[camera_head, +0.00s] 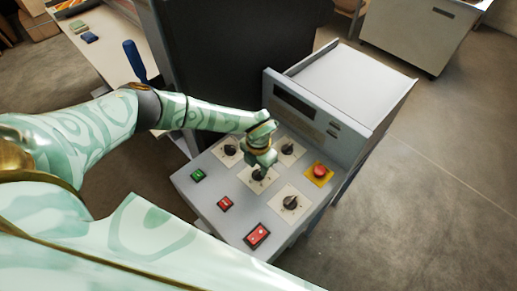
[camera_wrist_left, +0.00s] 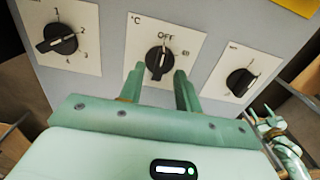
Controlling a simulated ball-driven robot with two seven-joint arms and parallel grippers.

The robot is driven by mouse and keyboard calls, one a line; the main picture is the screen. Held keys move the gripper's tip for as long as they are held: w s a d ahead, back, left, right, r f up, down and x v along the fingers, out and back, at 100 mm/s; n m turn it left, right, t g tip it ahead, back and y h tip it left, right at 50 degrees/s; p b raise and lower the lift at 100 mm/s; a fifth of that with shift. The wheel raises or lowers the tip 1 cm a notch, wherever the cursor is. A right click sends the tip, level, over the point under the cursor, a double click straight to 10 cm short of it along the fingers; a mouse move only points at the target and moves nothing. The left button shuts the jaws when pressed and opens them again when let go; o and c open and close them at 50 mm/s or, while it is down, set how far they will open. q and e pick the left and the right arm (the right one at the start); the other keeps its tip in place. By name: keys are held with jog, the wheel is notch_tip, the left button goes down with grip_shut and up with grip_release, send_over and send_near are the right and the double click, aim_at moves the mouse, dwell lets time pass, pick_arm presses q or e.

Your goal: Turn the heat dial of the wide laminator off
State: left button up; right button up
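The heat dial, a black knob on a white plate marked °C and OFF, shows in the left wrist view (camera_wrist_left: 159,62). Its ridge stands nearly upright, one end close under OFF; the exact setting is hard to read. In the head view the dial (camera_head: 259,174) is partly hidden by my left gripper (camera_head: 262,160). My left gripper is open, its fingertips (camera_wrist_left: 159,72) on either side of the knob; whether they touch it I cannot tell. My right gripper (camera_wrist_left: 264,114) shows small at the lower right of the wrist view, its fingers apart and empty.
A red button on yellow (camera_head: 319,171), a green switch (camera_head: 198,175) and red switches (camera_head: 257,236) share the grey panel (camera_head: 215,211).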

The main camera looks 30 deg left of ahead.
aim_at(258, 171)
pick_arm(q)
notch_tip(258, 171, up, 14)
jog(key=b, duration=0.1)
dwell(0.6)
